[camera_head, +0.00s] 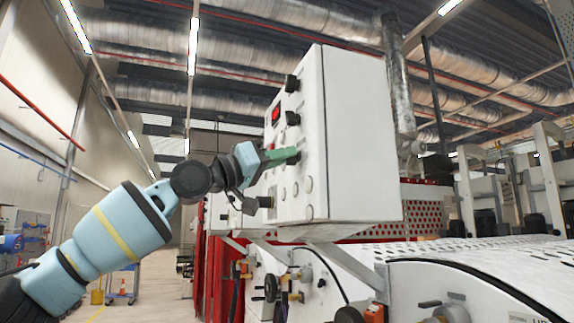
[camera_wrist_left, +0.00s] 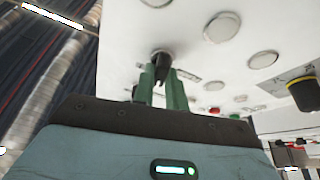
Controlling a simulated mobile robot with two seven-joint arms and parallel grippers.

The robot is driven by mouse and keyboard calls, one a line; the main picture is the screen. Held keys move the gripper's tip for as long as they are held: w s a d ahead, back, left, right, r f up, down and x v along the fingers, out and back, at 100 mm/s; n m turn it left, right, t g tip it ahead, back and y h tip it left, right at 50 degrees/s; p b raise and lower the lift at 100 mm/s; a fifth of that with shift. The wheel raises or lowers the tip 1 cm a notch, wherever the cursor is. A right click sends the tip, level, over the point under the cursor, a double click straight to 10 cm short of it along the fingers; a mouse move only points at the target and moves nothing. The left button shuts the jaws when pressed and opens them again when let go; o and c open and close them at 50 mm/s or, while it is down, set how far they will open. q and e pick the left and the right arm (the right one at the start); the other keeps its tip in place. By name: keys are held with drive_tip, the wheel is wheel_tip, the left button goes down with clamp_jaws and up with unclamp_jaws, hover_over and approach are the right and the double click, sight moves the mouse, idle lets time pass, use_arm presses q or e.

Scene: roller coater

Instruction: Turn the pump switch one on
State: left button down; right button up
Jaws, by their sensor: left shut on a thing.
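The white control box (camera_head: 360,140) hangs above the machine, and its panel face is turned to the left in the head view. My left gripper (camera_head: 285,155) reaches the panel from the left, with its green fingers at the face. In the left wrist view the fingertips (camera_wrist_left: 160,75) are closed around a small black switch knob (camera_wrist_left: 160,58) on the white panel. In the head view that knob is hidden behind the fingers. No readable label shows which switch it is. My right gripper is out of view.
Two more black knobs (camera_head: 293,118) and a red display (camera_head: 276,115) sit above the gripper. Pale round buttons (camera_wrist_left: 222,27) lie close by. The perforated white machine cover (camera_head: 470,250) stands at lower right.

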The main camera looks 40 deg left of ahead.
use_arm(q)
drive_tip(key=m+g+h+b, duration=0.1)
drive_tip(key=m+h, duration=0.1)
drive_tip(key=m, duration=0.2)
drive_tip(key=m+g+h, duration=0.1)
drive_tip(key=m+h, duration=0.1)
drive_tip(key=m, duration=0.2)
drive_tip(key=m+g+h+b, duration=0.1)
drive_tip(key=m+g, duration=0.1)
drive_tip(key=m, duration=0.3)
drive_tip(key=shift+a+h+b, duration=0.1)
drive_tip(key=shift+h+b, duration=0.25)
drive_tip(key=shift+h, duration=0.05)
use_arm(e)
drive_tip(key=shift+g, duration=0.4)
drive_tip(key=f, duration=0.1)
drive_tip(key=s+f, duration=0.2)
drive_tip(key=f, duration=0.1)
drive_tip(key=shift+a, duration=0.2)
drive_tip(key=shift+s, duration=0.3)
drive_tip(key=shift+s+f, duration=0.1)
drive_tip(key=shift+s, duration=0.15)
use_arm(q)
drive_tip(key=c, duration=1.4)
unclamp_jaws()
drive_tip(key=shift+c, duration=0.2)
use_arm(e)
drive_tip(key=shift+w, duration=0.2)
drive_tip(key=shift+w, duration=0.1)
